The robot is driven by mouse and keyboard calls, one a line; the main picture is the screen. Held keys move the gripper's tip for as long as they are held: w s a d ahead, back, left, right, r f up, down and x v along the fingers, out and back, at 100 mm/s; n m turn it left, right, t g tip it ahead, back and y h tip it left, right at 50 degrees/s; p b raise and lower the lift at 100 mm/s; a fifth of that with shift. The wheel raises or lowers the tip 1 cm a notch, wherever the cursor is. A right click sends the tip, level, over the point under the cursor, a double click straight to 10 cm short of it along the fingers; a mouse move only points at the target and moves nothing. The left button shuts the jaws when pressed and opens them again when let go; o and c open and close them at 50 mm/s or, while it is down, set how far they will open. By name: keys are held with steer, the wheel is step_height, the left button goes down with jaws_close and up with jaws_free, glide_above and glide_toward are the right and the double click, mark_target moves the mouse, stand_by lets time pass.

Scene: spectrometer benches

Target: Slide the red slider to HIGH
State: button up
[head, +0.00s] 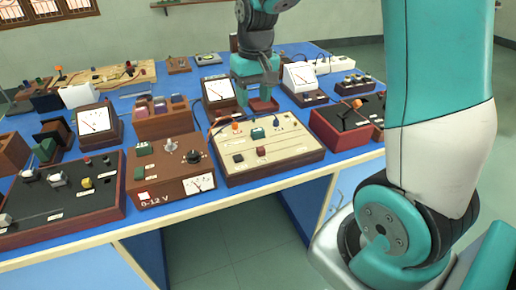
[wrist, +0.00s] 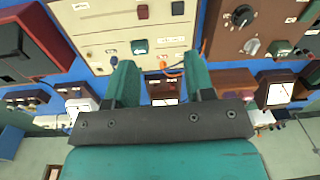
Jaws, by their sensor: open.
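A cream panel (head: 285,152) in a wooden case stands at the front of the bench. It carries a small dark red slider knob (head: 261,151) and a blackish knob (head: 238,158) in slots. In the wrist view the red slider (wrist: 142,11) is near the top edge, left of the blackish knob (wrist: 178,8). The labels are too small to read, so I cannot tell which end is HIGH. My gripper (head: 258,92) is open and empty above the bench, behind the panel. Its two teal fingers (wrist: 160,65) show in the wrist view, apart from the slider.
The panel also has a green rocker (head: 257,133) and orange and blue plugs with leads. A brown 0-12 V supply (head: 170,170) stands left, a dark red-framed unit (head: 352,122) right. Meters and a small reddish box (head: 263,106) stand behind. Space above the panel is clear.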

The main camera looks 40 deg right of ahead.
mark_target(261, 148)
steer(key=shift+m, duration=0.6)
steer(key=d+f, duration=0.1)
steer(key=f, duration=0.5)
steer(key=w+d+f, duration=0.1)
steer(key=f, duration=0.5)
steer(key=d+f, duration=0.1)
steer(key=f, duration=0.5)
steer(key=shift+w+d+f, duration=0.15)
steer(key=shift+f, duration=0.15)
jaws_close()
